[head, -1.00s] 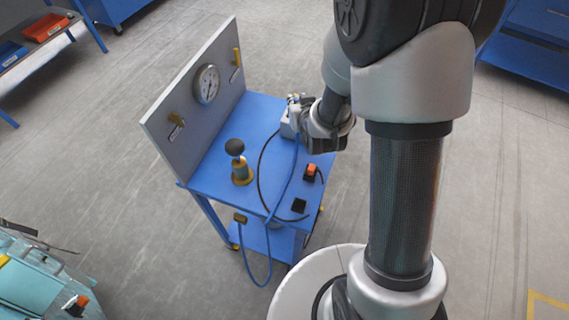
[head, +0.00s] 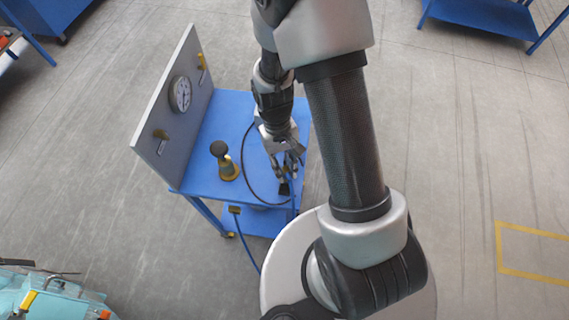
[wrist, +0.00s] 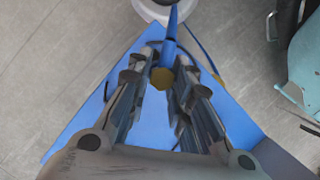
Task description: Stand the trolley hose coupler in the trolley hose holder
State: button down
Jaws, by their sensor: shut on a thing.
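The trolley hose coupler (wrist: 162,78) shows in the wrist view as a yellow hexagonal end between my fingers, with its blue hose (wrist: 171,30) leading away. My gripper (head: 283,174) is shut on it and points down over the near right part of the blue trolley top. It also shows in the wrist view (wrist: 163,70). A small black block (head: 284,189), which looks like the trolley hose holder, lies just below my fingertips. The fingers partly cover it, and its opening is hidden. I cannot tell whether the coupler touches it.
The blue trolley (head: 205,180) carries a grey upright panel (head: 165,100) with a gauge (head: 180,94). A black-knobbed brass piece (head: 226,165) stands left of my gripper. A brass fitting (head: 234,209) with blue hose sits at the near edge. A black cable curves across the top.

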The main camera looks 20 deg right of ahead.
jog(key=shift+r, duration=0.1)
jog(key=shift+w+f+b, duration=0.1)
jog(key=shift+f+b, duration=2.1)
jog(key=shift+f, duration=0.75)
jog(key=shift+f+b, duration=1.3)
jog(key=shift+f, duration=0.3)
jog(key=c, duration=1.4)
grip_release()
jog(key=shift+o, duration=0.2)
jog(key=v, duration=1.2)
